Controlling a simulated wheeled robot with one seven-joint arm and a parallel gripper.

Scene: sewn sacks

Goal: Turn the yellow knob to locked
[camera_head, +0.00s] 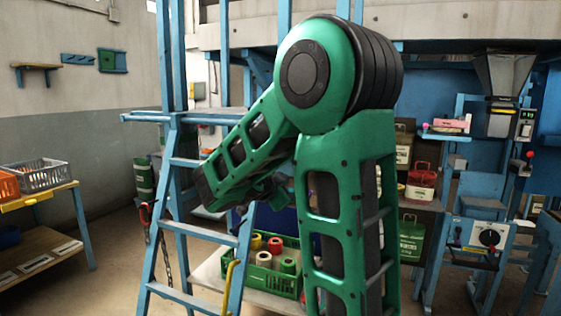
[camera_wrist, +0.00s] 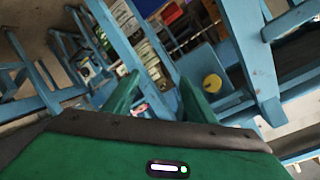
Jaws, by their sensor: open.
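The yellow knob (camera_wrist: 212,83) shows in the wrist view as a small round yellow disc on a blue panel, right of my right finger. Its marking and which way it is set are too small to read. I cannot make it out in the head view. My gripper (camera_wrist: 159,76) is open, its two green fingers apart with nothing held between them. The knob lies outside the fingers, and no contact shows. In the head view my green arm is folded, and its end is partly hidden behind my own links.
A blue ladder (camera_head: 165,215) stands close by my arm. A green crate (camera_head: 283,279) with several spools sits behind it. A blue machine with a grey hopper (camera_head: 503,72) and a round black dial (camera_head: 489,238) stands at right. Open floor shows at left.

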